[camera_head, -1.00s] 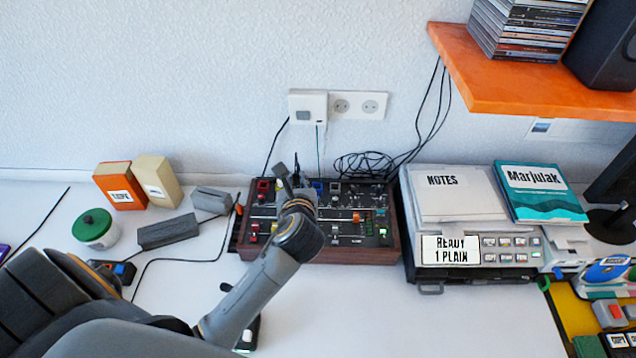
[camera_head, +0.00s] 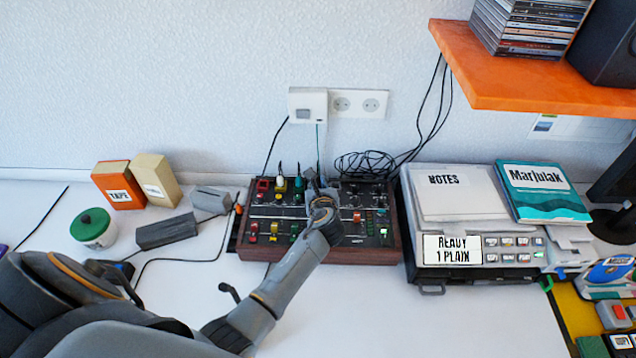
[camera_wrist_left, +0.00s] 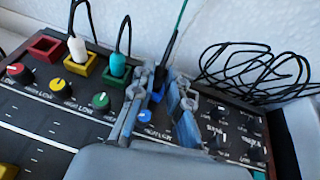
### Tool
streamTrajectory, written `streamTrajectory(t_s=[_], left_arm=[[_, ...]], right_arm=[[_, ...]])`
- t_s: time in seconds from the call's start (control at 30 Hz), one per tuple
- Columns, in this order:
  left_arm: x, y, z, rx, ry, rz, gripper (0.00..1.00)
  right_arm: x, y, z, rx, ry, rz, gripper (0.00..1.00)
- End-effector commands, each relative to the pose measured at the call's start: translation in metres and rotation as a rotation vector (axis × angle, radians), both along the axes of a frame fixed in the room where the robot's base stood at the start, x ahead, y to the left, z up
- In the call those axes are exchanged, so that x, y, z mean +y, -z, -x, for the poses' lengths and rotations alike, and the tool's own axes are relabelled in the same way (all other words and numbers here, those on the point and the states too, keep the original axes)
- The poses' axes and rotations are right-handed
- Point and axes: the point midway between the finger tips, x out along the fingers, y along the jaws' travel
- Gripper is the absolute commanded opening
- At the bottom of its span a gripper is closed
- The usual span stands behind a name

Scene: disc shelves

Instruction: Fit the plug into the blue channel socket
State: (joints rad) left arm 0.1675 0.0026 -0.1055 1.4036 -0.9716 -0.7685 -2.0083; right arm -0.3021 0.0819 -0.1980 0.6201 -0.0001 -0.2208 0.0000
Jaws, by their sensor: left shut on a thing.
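My left gripper (camera_head: 317,188) is over the mixer at the blue channel. In the left wrist view its fingers (camera_wrist_left: 160,88) are shut on a dark plug (camera_wrist_left: 164,72) with a thin green cable running up from it. The blue socket (camera_wrist_left: 156,94) shows only partly between the fingers, right at the plug's lower end. I cannot tell whether the plug's tip is above or inside it. A blue knob (camera_wrist_left: 146,115) lies just in front. My right gripper is not in view.
On the mixer (camera_head: 360,255), a white plug (camera_wrist_left: 77,48) stands in the yellow socket and a teal plug (camera_wrist_left: 117,64) in the green one. The red socket (camera_wrist_left: 46,47) is empty. Loose black cable (camera_wrist_left: 255,70) lies behind. A printer (camera_head: 470,272) stands right.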

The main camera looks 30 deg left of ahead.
Motion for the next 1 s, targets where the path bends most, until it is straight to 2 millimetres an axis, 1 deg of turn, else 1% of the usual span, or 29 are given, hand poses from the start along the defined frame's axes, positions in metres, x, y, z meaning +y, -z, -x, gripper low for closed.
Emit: streamTrajectory(t_s=[0.2,0.37,0.4,0.47,0.5,0.77,0.87,0.93,1.0], left_arm=[[0.0,0.001,0.001,0.003,-0.001,0.001,0.0],[0.0,0.007,0.001,0.004,-0.001,0.001,0.0],[0.0,0.006,0.001,0.004,-0.001,0.002,0.24],[0.0,0.006,0.001,0.004,-0.001,0.002,0.36],[0.0,0.006,0.001,0.004,-0.001,0.002,0.38],[0.0,0.004,0.001,0.003,-0.001,0.001,0.38],[0.0,-0.002,0.0,0.001,-0.002,0.002,0.38],[-0.005,-0.002,0.008,0.003,0.0,0.001,0.38],[-0.011,-0.007,0.017,0.002,0.001,0.002,0.38]], right_arm=[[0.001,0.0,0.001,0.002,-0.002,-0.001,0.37],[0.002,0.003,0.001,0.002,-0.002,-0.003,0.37],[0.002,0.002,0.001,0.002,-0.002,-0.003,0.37],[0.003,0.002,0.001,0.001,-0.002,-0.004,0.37],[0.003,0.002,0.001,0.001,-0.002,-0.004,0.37],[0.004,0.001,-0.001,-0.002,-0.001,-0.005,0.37],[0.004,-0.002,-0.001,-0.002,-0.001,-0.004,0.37],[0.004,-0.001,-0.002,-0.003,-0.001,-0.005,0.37],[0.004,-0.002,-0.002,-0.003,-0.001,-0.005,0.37]])
